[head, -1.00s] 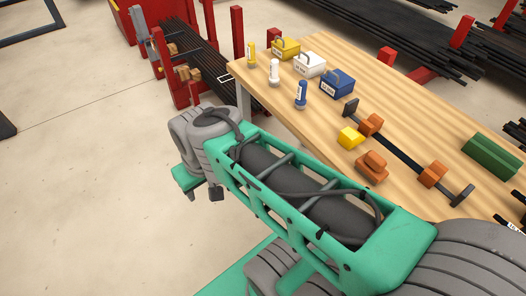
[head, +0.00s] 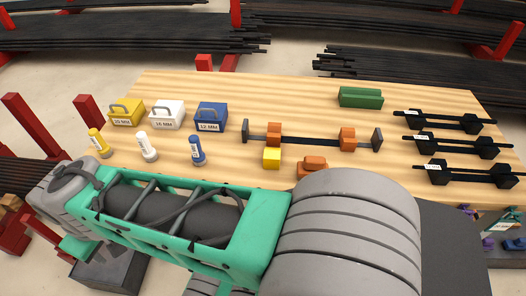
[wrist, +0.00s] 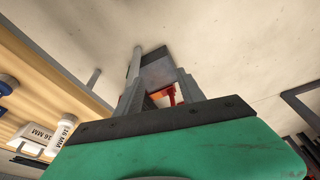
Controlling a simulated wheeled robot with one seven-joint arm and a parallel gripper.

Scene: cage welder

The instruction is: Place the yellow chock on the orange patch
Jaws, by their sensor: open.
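The yellow chock (head: 271,157) is a small block on the wooden bench, near its front edge in the head view. It sits in front of the left end of a dark bar (head: 310,141) that carries two orange blocks (head: 273,135). A separate orange piece (head: 312,166) lies to the chock's right, partly behind my arm. I cannot make out a flat orange patch for certain. My gripper (wrist: 155,75) is open and empty in the wrist view, over bare floor and away from the chock. In the head view its fingers are not clearly seen.
Yellow, white and blue labelled boxes (head: 211,116) and matching bottles (head: 197,150) stand on the bench's left. A green block (head: 361,97) lies at the back. Black fixtures (head: 442,145) fill the right. Bare wood (head: 290,105) lies behind the bar.

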